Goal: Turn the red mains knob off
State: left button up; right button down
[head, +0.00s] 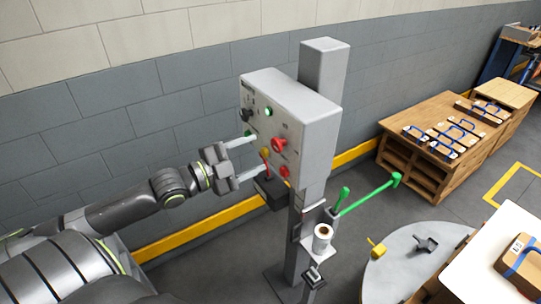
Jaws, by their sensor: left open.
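A grey control box (305,130) is mounted on a grey post. A large red knob (279,145) sticks out from its front face, on the right half. It looks like the red mains knob, but its pointer direction is too small to tell. My left gripper (249,159) is in front of the box, to the left of the red knob, with its two fingers spread and nothing visible between them. The fingers point at the panel and appear apart from the knob. My right gripper does not show.
A smaller red button (284,171) sits below the knob. A black knob (247,115) and a green button (268,111) are higher up. Below are a dark box (271,193) and a green-handled lever (370,193). A round grey table (393,275) stands at lower right.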

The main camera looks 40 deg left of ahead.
aim_at(274, 146)
pick_arm(q)
jog(key=b+x, duration=0.1)
jog(key=x, duration=0.3)
jog(key=shift+w, duration=0.2)
jog(key=shift+w+d, duration=0.4)
jog(key=shift+w, duration=0.25)
jog(key=c, duration=1)
